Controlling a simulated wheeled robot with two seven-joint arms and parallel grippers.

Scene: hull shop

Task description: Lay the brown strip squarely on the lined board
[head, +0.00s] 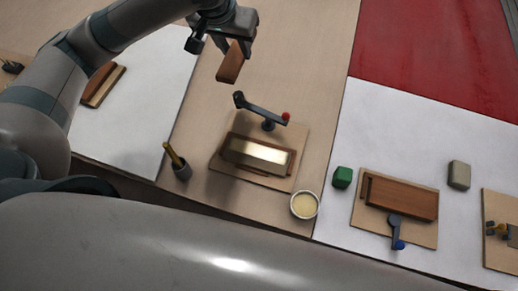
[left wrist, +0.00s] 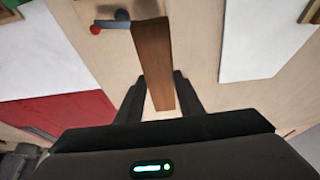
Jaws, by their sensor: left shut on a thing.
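My left gripper (head: 236,42) is shut on a brown strip (head: 230,64), held in the air behind the middle board. In the left wrist view the strip (left wrist: 154,62) sticks out lengthwise between the two fingers (left wrist: 155,95). The middle wooden board (head: 218,163) carries a brown ledge, a shiny metal plate (head: 258,155) and a dark lever (head: 265,112) with a red knob. I cannot make out lines on any board, so I cannot tell which is the lined one. My right gripper is not in view.
A pencil cup (head: 181,169) and a cream-filled bowl (head: 305,205) flank the middle board. Right, a board with a brown block (head: 402,198) and blue-knobbed lever stands near green (head: 342,177) and grey (head: 459,174) blocks. Another brown piece (head: 103,84) lies left.

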